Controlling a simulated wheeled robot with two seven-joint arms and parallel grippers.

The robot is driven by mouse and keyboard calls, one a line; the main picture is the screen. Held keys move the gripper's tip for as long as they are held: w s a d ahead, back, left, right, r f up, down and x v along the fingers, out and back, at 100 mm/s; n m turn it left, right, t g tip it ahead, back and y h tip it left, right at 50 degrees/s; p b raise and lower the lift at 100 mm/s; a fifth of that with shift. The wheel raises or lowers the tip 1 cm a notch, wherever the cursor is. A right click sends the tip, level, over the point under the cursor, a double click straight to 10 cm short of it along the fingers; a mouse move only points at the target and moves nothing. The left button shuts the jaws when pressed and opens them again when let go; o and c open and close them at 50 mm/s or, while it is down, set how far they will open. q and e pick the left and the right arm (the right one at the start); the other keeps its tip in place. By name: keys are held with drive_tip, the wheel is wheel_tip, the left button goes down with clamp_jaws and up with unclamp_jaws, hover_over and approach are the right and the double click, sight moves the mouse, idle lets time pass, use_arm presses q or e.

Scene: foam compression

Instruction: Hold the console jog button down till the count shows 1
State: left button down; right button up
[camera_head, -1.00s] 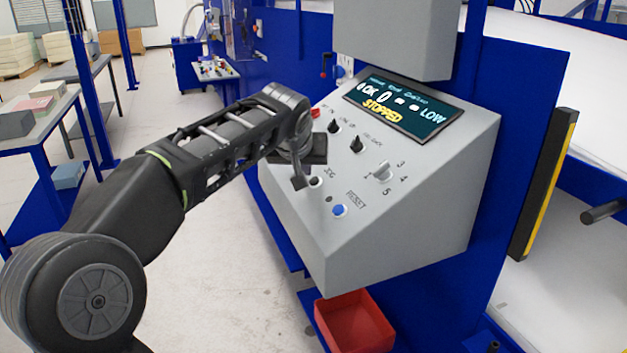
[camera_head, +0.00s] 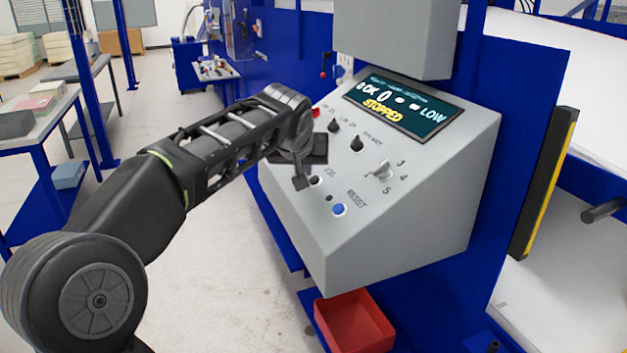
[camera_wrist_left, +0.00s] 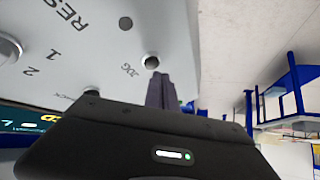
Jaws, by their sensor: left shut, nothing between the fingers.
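The grey sloped console (camera_head: 400,235) carries a white jog button (camera_head: 316,181) beside the label JOG. The display (camera_head: 403,105) shows a large 0, OK, LOW and STOPPED in yellow. My left gripper (camera_head: 301,183) is shut and empty, with its tip just left of the jog button in the head view. In the left wrist view the jog button (camera_wrist_left: 152,62) lies right at the end of the shut fingers (camera_wrist_left: 159,82). I cannot tell whether the tip touches it. My right gripper is not in view.
Black knobs (camera_head: 357,144), a grey selector (camera_head: 384,171) and a red button (camera_head: 316,112) are higher up. A red bin (camera_head: 355,325) stands below the console.

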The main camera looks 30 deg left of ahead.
use_arm(q)
drive_tip(key=shift+w+d+f+b, duration=0.2)
drive_tip(key=shift+w+f+b, duration=0.15)
drive_tip(key=shift+f, duration=0.35)
idle(0.6)
drive_tip(key=shift+s+r, duration=0.1)
idle(4.4)
drive_tip(key=shift+s+a+r+p, duration=0.15)
drive_tip(key=shift+r+p, duration=0.05)
drive_tip(key=shift+r, duration=0.15)
drive_tip(key=shift+s+a+r+p, duration=0.1)
drive_tip(key=shift+s+r+p, duration=0.1)
drive_tip(key=shift+r, duration=0.15)
drive_tip(key=r+p, duration=0.1)
drive_tip(key=s+a+r, duration=0.1)
drive_tip(key=r, duration=0.1)
drive_tip(key=s+r+p, duration=0.1)
drive_tip(key=shift+a+r+p, duration=0.15)
drive_tip(key=shift+a+p, duration=0.1)
drive_tip(key=shift+p, duration=0.1)
idle(0.6)
